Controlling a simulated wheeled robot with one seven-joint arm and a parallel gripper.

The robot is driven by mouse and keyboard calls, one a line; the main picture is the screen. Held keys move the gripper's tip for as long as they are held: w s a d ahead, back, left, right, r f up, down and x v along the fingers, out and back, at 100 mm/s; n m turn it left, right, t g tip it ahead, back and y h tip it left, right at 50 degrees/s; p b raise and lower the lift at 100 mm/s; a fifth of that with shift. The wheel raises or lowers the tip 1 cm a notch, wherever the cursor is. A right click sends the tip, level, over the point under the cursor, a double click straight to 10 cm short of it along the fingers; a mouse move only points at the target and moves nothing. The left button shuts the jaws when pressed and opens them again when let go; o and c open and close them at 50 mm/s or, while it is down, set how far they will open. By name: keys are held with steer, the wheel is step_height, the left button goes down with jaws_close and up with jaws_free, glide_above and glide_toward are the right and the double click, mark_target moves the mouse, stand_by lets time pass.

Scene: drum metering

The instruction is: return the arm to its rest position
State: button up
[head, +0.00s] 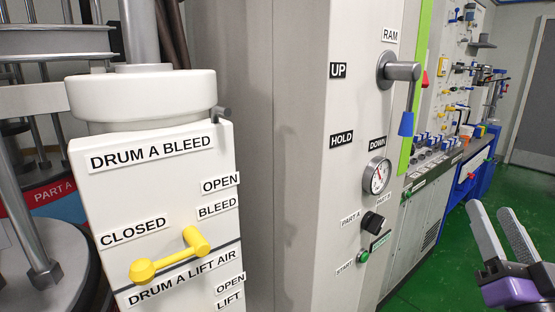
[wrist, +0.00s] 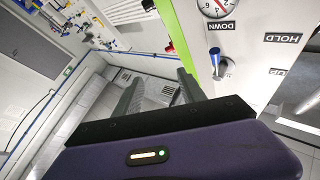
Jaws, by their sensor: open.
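My gripper (head: 500,235) is at the lower right of the head view, with its two grey fingers apart and nothing between them. It stands clear of the control cabinet (head: 305,100), over the green floor. In the wrist view my gripper (wrist: 157,90) shows two dark fingers spread apart and empty. The wrist view is turned, so the cabinet's labels look upside down. The rest of my arm is mostly out of view.
A ram lever (head: 405,122) with a blue tip juts from the cabinet, above a gauge (head: 377,176). A yellow bleed handle (head: 170,256) sits on the white block at left. A workbench (head: 455,160) runs behind. Green floor (head: 435,275) is open around my gripper.

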steer(key=s+a+f+g+p, duration=0.1)
steer(key=s+a+f, duration=0.2)
steer(key=s+f, duration=0.35)
steer(key=s+a+f+g, duration=0.1)
steer(key=s+a+f, duration=0.2)
steer(key=s+f, duration=0.4)
steer(key=s+a+f+n+g+y, duration=0.1)
steer(key=s+a+f+g, duration=0.1)
steer(key=s, duration=0.5)
steer(key=s+a+f+n+g+y+p, duration=0.1)
steer(key=s+a+f+n+g, duration=0.1)
steer(key=s+a+f, duration=0.2)
steer(key=s+a+f+n+g+y, duration=0.2)
steer(key=s+f, duration=0.4)
steer(key=s, duration=0.4)
steer(key=shift+a+f, duration=0.25)
steer(key=shift+a, duration=0.35)
steer(key=shift+w+a, duration=0.1)
